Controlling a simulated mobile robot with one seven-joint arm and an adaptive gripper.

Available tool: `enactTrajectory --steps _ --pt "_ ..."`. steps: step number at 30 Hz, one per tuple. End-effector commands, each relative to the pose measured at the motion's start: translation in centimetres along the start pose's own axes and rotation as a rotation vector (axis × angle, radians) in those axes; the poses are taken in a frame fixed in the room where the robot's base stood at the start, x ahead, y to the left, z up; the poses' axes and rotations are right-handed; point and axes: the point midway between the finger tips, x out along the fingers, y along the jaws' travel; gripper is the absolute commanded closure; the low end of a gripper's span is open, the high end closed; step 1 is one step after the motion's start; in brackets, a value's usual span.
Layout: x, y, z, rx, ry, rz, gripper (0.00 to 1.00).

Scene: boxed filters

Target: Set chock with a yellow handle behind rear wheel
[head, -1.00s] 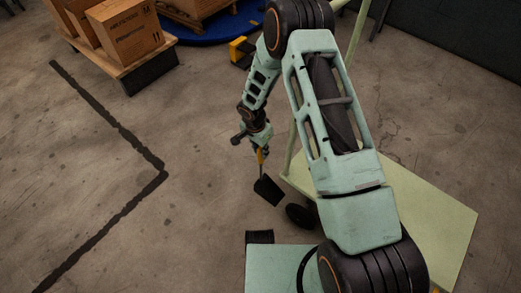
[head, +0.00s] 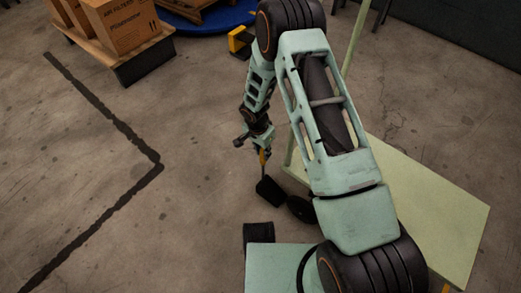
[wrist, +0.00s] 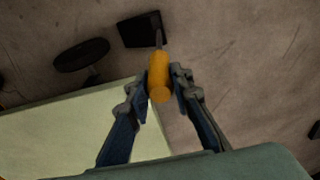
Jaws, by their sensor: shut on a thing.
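The black chock (head: 270,191) hangs from its yellow handle (head: 262,157) below my gripper (head: 262,147). In the wrist view my gripper (wrist: 160,78) is shut on the yellow handle (wrist: 160,70), with the black chock (wrist: 140,29) beyond it. A dark cart wheel (head: 301,209) is just right of the chock in the head view; it also shows in the wrist view (wrist: 82,54), left of the chock. A small gap seems to separate chock and wheel; whether the chock touches the floor is hard to tell. The wheel belongs to the pale green cart (head: 440,220).
The cart's pale green post (head: 353,40) rises behind my arm. A yellow-and-black block (head: 240,41) lies near a blue round base (head: 205,28). Cardboard boxes (head: 125,25) sit on a pallet at upper left. Floor left of the chock is clear, with a black line (head: 110,123).

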Motion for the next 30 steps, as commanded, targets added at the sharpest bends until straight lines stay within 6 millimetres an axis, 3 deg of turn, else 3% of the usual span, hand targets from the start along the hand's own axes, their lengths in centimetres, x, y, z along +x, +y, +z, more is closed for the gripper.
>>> enactTrajectory --steps 15,30 --pt "0.1 4.4 -0.1 0.002 0.001 -0.003 1.00" --pt "0.1 5.5 -0.1 0.001 0.001 -0.004 1.00"
